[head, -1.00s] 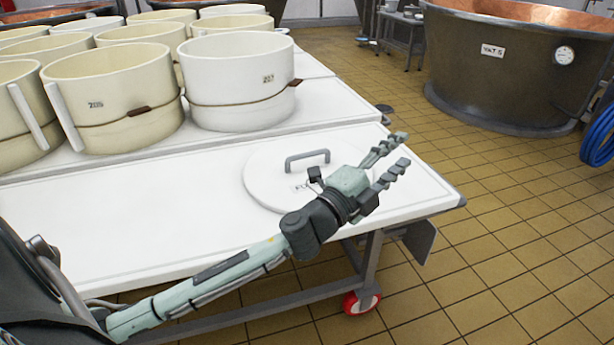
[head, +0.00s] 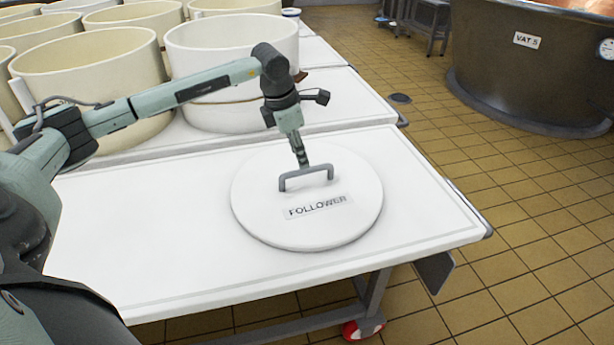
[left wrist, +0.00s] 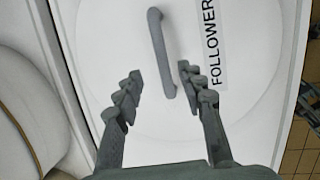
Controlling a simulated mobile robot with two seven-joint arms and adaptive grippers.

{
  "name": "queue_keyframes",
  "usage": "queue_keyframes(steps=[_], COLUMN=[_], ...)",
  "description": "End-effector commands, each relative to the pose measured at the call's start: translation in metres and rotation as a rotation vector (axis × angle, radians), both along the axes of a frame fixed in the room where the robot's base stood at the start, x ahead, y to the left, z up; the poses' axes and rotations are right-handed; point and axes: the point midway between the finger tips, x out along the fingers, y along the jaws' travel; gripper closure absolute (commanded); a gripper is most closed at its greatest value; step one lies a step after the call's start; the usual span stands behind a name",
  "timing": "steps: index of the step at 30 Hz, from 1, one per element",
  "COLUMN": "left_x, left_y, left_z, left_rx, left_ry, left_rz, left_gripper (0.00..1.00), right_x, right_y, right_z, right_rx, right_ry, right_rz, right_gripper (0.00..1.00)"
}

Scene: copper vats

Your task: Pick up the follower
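The follower (head: 262,216) is a round white disc with a grey bar handle (head: 306,178) and a "FOLLOWER" label. It lies flat on the white table. My left gripper (head: 302,162) points down just behind the middle of the handle in the head view. In the left wrist view the gripper (left wrist: 160,76) is open, its two fingers apart, with the near end of the handle (left wrist: 158,40) showing between the fingertips. Nothing is held, and I cannot tell whether a finger touches the handle. My right gripper is not in view.
The white table (head: 130,240) is bare left of the follower. Several cream and white tubs (head: 95,85) stand on the tables behind, close to my left arm. Vat 5 (head: 530,75) stands at the upper right beyond open tiled floor (head: 500,180).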

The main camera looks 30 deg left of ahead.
Motion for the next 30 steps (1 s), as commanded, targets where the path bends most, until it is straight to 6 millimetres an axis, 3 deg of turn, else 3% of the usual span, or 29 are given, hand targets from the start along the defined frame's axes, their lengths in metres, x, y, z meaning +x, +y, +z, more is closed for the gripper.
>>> queue_keyframes(steps=[18, 30], left_x=[0.022, 0.023], left_y=[-0.007, -0.007], left_z=[-0.070, -0.073], left_rx=[-0.002, -0.001], left_ry=[0.001, 0.000], left_rz=[0.000, 0.000], left_gripper=[0.61, 0.61], right_x=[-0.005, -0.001], right_y=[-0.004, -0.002], right_z=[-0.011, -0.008], right_rx=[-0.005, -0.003], right_ry=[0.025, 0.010], right_rz=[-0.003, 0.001], right_gripper=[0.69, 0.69])
